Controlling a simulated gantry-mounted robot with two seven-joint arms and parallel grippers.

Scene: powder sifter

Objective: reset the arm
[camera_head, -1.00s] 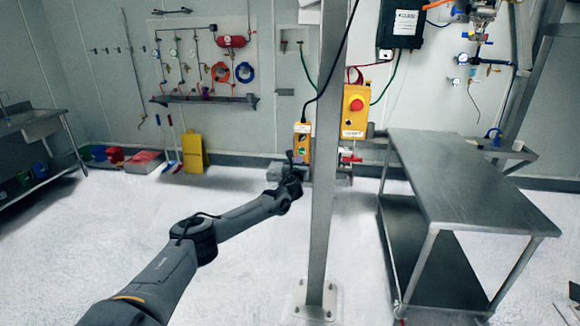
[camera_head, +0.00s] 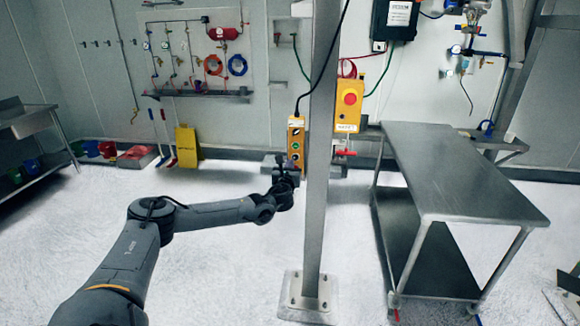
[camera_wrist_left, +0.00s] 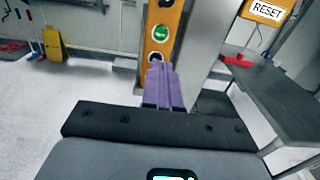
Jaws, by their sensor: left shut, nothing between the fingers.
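My left arm reaches in from the lower left of the head view. Its gripper (camera_head: 287,168) is in front of the yellow button box (camera_head: 296,145), near the box's lower end, with the metal post close on its right. In the left wrist view the purple fingers (camera_wrist_left: 160,85) are together with nothing between them. They point at the lower part of the button box (camera_wrist_left: 162,30), below a green button (camera_wrist_left: 160,34). Whether they touch the box I cannot tell. My right gripper is not in view.
A metal post (camera_head: 317,210) on a floor plate stands just right of my left gripper. A steel table (camera_head: 450,180) stands to the right. A yellow box with a red button (camera_head: 348,105), labelled RESET in the wrist view (camera_wrist_left: 267,10), is beyond the post.

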